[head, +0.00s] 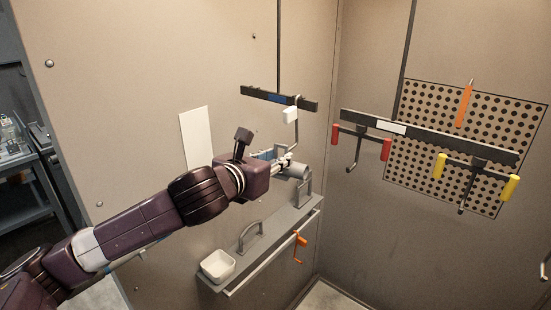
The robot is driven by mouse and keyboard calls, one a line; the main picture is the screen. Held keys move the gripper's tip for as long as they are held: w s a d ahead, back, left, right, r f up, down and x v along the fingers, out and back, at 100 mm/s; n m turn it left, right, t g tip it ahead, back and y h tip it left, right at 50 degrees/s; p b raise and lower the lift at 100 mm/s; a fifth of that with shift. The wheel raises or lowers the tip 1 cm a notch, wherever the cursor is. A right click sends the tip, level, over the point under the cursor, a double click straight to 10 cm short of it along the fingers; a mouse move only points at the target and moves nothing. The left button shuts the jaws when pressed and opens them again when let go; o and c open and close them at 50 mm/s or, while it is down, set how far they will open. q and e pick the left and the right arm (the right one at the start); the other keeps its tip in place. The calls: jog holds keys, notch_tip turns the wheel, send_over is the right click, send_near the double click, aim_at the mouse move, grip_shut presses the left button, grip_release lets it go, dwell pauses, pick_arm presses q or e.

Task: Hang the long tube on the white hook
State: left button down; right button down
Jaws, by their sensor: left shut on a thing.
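My left gripper (288,164) reaches in from the left and is shut on a grey tube (298,171), held above the shelf. Only a short part of the tube shows beside the fingers, so its full length cannot be told. The white hook (290,115) hangs from the dark bar with a blue label on the left wall. Its white block is above the gripper, and its thin wire runs down close behind the fingers. Whether the tube touches the hook cannot be told. My right gripper is out of view.
A dark bar (430,136) on the right carries a red-ended hook (387,149) and a yellow-ended hook (440,166) before a perforated panel (520,120).

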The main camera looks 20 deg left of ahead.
aim_at(290, 149)
pick_arm(q)
jog(key=shift+r, duration=0.1)
dwell(0.3)
jog(key=shift+w, duration=0.1)
jog(key=shift+w+d, duration=0.3)
jog(key=shift+w, duration=0.4)
jog(key=shift+w+d, duration=0.25)
jog(key=shift+w, duration=0.45)
jog(key=shift+w+d, duration=0.3)
jog(key=shift+w, duration=0.4)
jog(key=shift+f, duration=0.2)
jog(key=shift+f, duration=0.4)
